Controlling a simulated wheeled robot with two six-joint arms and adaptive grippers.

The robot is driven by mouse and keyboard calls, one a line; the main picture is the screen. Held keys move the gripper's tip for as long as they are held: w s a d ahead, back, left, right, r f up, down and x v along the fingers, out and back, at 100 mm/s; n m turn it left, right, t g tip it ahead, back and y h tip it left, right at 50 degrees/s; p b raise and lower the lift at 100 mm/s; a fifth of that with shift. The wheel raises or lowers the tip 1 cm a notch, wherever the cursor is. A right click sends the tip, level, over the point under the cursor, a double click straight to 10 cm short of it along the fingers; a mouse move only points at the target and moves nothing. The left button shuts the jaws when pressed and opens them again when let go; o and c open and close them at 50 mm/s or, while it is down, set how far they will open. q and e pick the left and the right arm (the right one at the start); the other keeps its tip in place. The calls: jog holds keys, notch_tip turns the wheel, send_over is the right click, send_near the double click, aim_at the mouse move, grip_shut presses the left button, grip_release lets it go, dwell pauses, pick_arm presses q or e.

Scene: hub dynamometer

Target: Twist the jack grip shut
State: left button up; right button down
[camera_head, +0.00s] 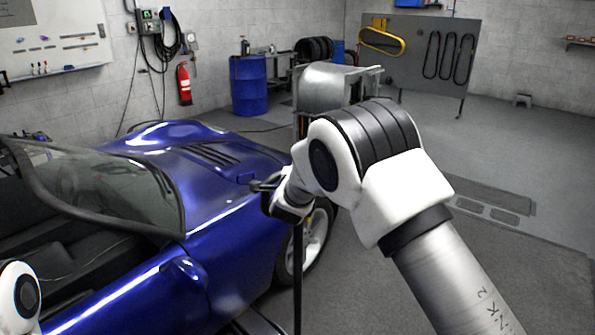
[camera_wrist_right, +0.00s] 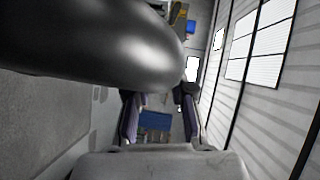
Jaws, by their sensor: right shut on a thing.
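A thin black upright post (camera_head: 298,275), which looks like the jack's handle, stands beside the blue car, with its top hidden behind my right wrist. My right gripper (camera_head: 265,186) is at its upper end, mostly covered by my own arm. In the right wrist view a large dark, rounded, shiny piece, seemingly the jack grip (camera_wrist_right: 110,45), crosses the upper left, close to the camera. My left gripper is out of view.
The blue car (camera_head: 225,235) fills the left, close to my right gripper. A grey metal machine (camera_head: 325,84) stands behind my right arm. A blue barrel (camera_head: 249,88) and a red extinguisher (camera_head: 184,84) are by the back wall. The floor (camera_head: 530,160) at right is mostly clear.

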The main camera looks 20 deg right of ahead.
jog(key=c, duration=1)
grip_release()
jog(key=shift+d, duration=0.25)
jog(key=shift+s, duration=0.1)
jog(key=v, duration=0.7)
jog(key=shift+s, duration=0.15)
